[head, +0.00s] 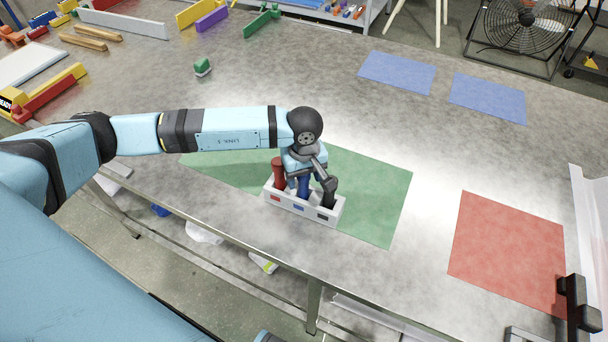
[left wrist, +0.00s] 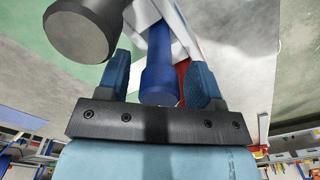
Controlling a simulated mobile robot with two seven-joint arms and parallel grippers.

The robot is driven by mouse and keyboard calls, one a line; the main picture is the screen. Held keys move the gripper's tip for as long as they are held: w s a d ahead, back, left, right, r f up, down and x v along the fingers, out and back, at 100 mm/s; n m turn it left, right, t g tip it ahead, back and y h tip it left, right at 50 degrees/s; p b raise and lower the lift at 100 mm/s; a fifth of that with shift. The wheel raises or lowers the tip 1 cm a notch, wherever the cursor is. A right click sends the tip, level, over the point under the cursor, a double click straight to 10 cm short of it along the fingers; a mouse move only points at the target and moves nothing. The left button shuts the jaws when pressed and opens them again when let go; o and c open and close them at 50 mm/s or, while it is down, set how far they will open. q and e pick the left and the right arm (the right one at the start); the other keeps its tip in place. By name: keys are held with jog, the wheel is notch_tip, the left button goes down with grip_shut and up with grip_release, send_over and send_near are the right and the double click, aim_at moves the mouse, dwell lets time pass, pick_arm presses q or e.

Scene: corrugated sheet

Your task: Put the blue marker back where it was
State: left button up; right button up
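A white holder (head: 290,203) stands on the green mat (head: 385,190) near the table's front edge. The blue marker (head: 303,187) is upright in its middle slot, between the red marker (head: 279,172) and the black marker (head: 328,192). My left gripper (head: 302,172) is over the holder. In the left wrist view the blue marker (left wrist: 160,75) is between the two blue fingers of my left gripper (left wrist: 160,85), with a visible gap on the left side. The black marker (left wrist: 82,30) is close outside the left finger. My right gripper is not seen.
A red mat (head: 510,252) lies to the right and two blue mats (head: 397,72) lie at the back. Coloured blocks and bars fill the back left. The table right of the holder is clear.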

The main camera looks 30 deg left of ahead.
pick_arm(q)
jog(key=shift+r, duration=0.55)
notch_tip(320, 180, up, 11)
jog(key=b, duration=0.1)
jog(key=shift+r, duration=0.2)
